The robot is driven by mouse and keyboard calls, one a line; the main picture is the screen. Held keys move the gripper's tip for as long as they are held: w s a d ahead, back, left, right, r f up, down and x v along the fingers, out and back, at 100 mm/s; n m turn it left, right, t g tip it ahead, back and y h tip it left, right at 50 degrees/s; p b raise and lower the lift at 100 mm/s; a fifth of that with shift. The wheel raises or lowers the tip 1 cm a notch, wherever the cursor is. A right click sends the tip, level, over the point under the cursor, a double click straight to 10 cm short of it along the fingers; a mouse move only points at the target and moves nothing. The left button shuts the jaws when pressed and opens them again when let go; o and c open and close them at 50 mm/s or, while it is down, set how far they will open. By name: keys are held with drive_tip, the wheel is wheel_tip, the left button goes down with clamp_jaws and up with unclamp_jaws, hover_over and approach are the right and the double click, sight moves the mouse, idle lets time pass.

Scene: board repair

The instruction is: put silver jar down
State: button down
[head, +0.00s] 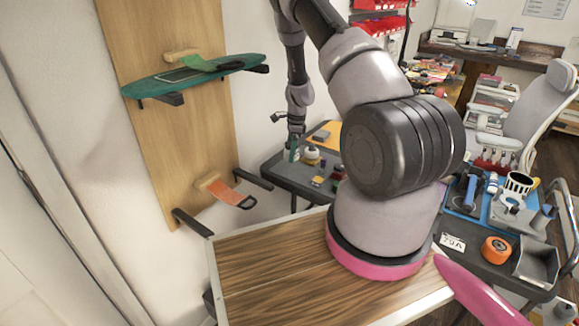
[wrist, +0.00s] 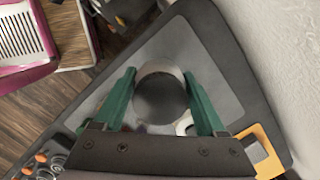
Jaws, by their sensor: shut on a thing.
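The silver jar (wrist: 160,97) shows in the wrist view as a round, dark-topped cylinder with a lighter rim. My gripper (wrist: 160,76) has its two green fingers on either side of the jar, shut on it. Below lies the grey top of a cart (wrist: 215,68); I cannot tell whether the jar touches it. In the head view my gripper (head: 293,153) is small and far off, over the left part of the dark cart (head: 290,178). The jar cannot be made out there.
A white ring-shaped thing (wrist: 184,122) lies close to the right finger. A yellow-orange thing (wrist: 262,150) is at the lower right, near the wall (wrist: 285,50). Orange parts and coils (wrist: 45,160) are at the lower left. The cart top beyond the jar looks clear.

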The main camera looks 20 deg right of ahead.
sight(290, 172)
drive_tip(key=shift+f, duration=3.05)
drive_tip(key=shift+f, duration=0.1)
unclamp_jaws()
drive_tip(key=r, duration=0.4)
drive_tip(key=d+r, duration=0.1)
drive_tip(key=r, duration=0.7)
drive_tip(key=shift+s+d+r, duration=0.1)
drive_tip(key=shift+s+d, duration=0.15)
drive_tip(key=shift+d, duration=0.1)
drive_tip(key=shift+s, duration=0.1)
